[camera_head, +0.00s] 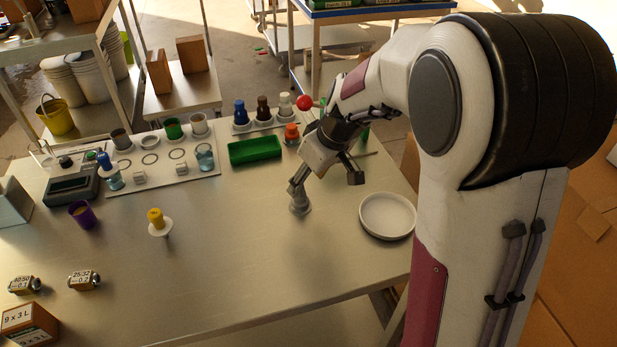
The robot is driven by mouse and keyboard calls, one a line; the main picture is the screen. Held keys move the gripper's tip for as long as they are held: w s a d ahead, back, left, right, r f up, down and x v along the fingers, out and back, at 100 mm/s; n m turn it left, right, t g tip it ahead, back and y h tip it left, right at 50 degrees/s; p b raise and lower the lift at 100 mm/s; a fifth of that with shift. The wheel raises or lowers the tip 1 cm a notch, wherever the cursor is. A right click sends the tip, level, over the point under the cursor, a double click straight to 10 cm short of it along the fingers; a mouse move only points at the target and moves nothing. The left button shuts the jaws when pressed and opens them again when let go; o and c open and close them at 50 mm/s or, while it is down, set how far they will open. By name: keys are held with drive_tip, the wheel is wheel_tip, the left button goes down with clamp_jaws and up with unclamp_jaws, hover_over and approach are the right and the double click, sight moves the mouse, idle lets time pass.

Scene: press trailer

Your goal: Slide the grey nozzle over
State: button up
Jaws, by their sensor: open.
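The grey nozzle (300,206) stands upright on the metal table, near the middle of its right half. My gripper (326,182) is just above and to the right of it, tilted, with its two fingers spread wide and nothing between them. The left finger comes down at the nozzle's top and partly hides it. Whether they touch I cannot tell. The right finger is in the air, clear of the nozzle.
A white round dish (388,216) lies to the right. A green tray (254,150) and an orange-topped nozzle (292,133) are behind. A yellow nozzle (156,220) and purple cup (82,214) stand left. The table's front middle is free.

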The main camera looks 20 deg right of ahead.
sight(303, 189)
drive_tip(key=shift+f, duration=0.1)
drive_tip(key=shift+x, duration=3.85)
drive_tip(key=c, duration=1.3)
